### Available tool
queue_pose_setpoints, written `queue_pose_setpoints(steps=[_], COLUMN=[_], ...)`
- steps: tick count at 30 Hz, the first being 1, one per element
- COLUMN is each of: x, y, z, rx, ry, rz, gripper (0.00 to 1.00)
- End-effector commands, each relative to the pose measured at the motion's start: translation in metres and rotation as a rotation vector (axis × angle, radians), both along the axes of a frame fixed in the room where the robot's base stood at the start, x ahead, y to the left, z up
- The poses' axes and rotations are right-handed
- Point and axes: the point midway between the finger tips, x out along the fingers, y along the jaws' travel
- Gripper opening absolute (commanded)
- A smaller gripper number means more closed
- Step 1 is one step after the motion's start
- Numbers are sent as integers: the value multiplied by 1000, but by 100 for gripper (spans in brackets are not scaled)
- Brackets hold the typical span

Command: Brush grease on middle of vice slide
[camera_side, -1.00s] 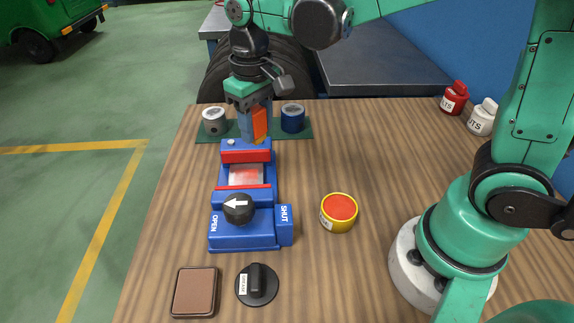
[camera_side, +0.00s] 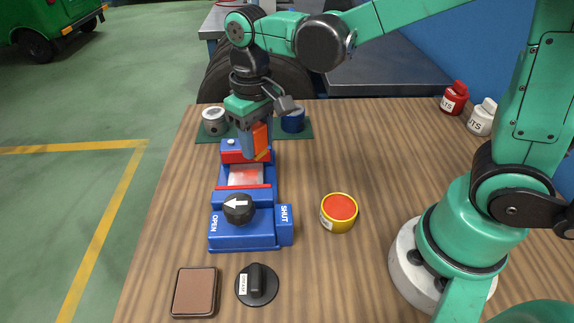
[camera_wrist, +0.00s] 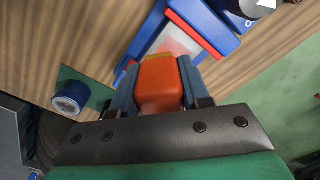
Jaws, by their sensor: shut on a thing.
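The blue vice (camera_side: 243,223) stands on the wooden bench with red jaw faces. Its pale metal slide (camera_side: 245,175) lies between the jaws, and a reddish area shows on it. My gripper (camera_side: 255,142) is shut on an orange brush block (camera_side: 261,140), held over the vice's far end. In the wrist view the orange brush (camera_wrist: 160,84) sits between my fingers, with a yellowish tip pointing at the vice. The slide (camera_wrist: 176,42) shows just past the tip. I cannot tell whether the tip touches the vice. The black knob (camera_side: 238,208) bears a white arrow pointing left, toward OPEN.
A yellow tin with a red top (camera_side: 339,211) stands right of the vice. A brown square pad (camera_side: 195,291) and a black knob (camera_side: 257,284) lie in front. Bench room right of the tin is clear.

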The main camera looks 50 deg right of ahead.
Motion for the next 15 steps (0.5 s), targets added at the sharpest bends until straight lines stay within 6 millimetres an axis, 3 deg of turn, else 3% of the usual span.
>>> queue_pose_setpoints(steps=[15], x=[0], y=[0], z=[-47], rx=[0], ry=[0], rz=[0], gripper=[0])
